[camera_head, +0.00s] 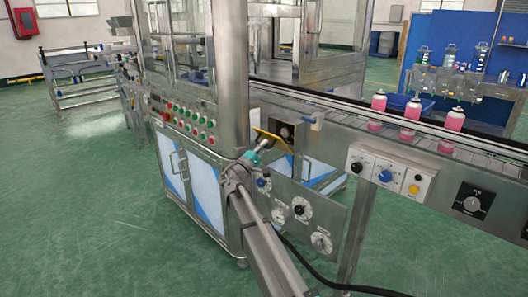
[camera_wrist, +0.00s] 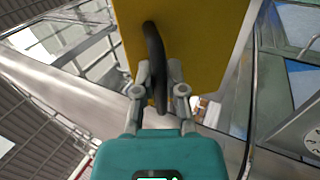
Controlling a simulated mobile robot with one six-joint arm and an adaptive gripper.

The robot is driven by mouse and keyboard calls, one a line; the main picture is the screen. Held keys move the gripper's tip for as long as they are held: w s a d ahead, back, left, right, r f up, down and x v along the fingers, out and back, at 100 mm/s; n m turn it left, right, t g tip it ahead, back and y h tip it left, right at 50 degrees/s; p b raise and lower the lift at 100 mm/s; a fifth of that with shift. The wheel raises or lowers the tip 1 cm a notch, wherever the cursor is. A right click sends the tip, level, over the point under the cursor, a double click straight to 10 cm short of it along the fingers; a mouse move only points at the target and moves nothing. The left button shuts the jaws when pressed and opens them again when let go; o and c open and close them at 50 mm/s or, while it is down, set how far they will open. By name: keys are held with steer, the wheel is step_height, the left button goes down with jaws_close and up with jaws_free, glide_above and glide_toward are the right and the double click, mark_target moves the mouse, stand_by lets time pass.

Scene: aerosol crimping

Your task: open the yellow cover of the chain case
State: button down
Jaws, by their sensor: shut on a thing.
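The yellow cover (camera_wrist: 205,35) fills the top middle of the wrist view, with a black curved handle (camera_wrist: 154,60) on its face. My gripper (camera_wrist: 159,72) is shut on the handle, with one finger on each side of it. In the head view the cover (camera_head: 272,138) appears as a thin yellow edge, tilted, beside the steel post at the machine's front. My gripper (camera_head: 262,146) is against it there, partly hiding it.
A steel panel with dials (camera_head: 298,208) lies below and right of my gripper. A conveyor with several pink cans (camera_head: 410,118) runs to the right. A control box (camera_head: 390,173) hangs under it. Red and green buttons (camera_head: 183,120) are left of the post. The green floor at left is open.

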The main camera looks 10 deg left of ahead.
steer(key=shift+s+a+f+t+h+b, duration=0.15)
steer(key=shift+f+t+h+b, duration=0.3)
steer(key=shift+f+b, duration=0.65)
step_height(320, 180, down, 7)
steer(key=b, duration=0.7)
steer(key=shift+b, duration=0.35)
steer(key=c, duration=0.7)
jaws_free()
